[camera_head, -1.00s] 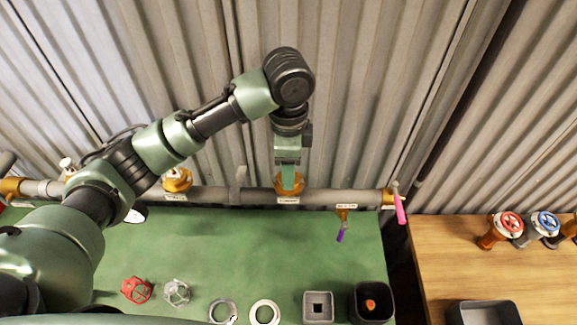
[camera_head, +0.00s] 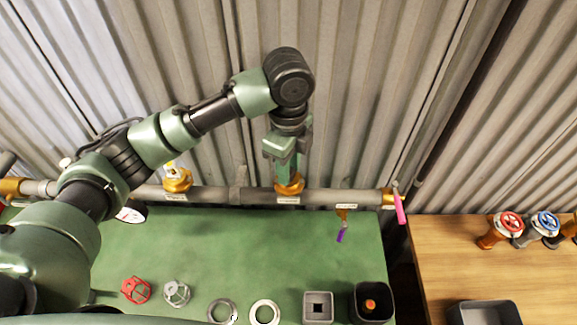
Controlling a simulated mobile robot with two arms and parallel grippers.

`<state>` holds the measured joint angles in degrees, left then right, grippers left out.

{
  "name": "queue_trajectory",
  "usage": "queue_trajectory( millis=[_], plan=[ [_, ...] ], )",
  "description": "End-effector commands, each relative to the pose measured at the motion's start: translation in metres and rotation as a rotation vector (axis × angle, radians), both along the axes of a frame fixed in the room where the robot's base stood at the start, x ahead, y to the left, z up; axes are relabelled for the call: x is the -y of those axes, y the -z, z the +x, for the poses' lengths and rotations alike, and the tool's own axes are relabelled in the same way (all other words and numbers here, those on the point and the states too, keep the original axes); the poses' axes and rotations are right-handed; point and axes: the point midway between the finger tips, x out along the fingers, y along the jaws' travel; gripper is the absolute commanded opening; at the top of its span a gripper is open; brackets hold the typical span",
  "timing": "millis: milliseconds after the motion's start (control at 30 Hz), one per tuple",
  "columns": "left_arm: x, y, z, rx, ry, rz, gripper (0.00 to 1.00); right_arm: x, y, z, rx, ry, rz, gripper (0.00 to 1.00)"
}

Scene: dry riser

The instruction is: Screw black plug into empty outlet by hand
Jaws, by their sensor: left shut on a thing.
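My left gripper (camera_head: 288,172) reaches down from above onto the brass outlet (camera_head: 289,187) in the middle of the grey pipe. Its fingers are shut at the outlet's mouth. The black plug between them is hidden by the fingers, so I cannot tell how deep it sits. My right gripper is not in view.
The grey pipe (camera_head: 335,197) runs along the corrugated wall. Another brass outlet (camera_head: 177,181) is to the left; a purple-handled valve (camera_head: 341,234) hangs to the right. The green bench (camera_head: 235,255) holds a red cage (camera_head: 136,290), rings and a black bin (camera_head: 372,303).

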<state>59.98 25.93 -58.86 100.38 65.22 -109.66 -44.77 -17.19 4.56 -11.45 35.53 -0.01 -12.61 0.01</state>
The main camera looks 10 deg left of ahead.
Motion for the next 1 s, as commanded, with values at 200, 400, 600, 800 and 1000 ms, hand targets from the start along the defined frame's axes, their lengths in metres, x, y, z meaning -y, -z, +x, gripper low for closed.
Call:
queue_trajectory(
  millis=[200, 400, 600, 800, 1000],
  plan=[
    [-0.0003, -0.0007, 0.0007, 0.002, 0.123, -0.001, 0.00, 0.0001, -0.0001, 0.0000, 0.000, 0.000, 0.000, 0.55],
    [-0.0006, -0.0006, 0.0012, 0.002, 0.402, 0.001, 0.00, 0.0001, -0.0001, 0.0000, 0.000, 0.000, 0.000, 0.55],
    [-0.0001, 0.0000, 0.0008, 0.001, 0.501, 0.000, 0.00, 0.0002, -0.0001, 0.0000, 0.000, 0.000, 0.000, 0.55],
    [-0.0001, 0.0000, 0.0008, 0.001, 0.500, 0.000, 0.00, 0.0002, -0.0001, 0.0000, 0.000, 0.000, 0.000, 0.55],
    [-0.0001, -0.0002, 0.0011, 0.001, 0.643, 0.000, 0.34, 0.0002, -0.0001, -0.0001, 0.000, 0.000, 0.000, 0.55]
  ],
)
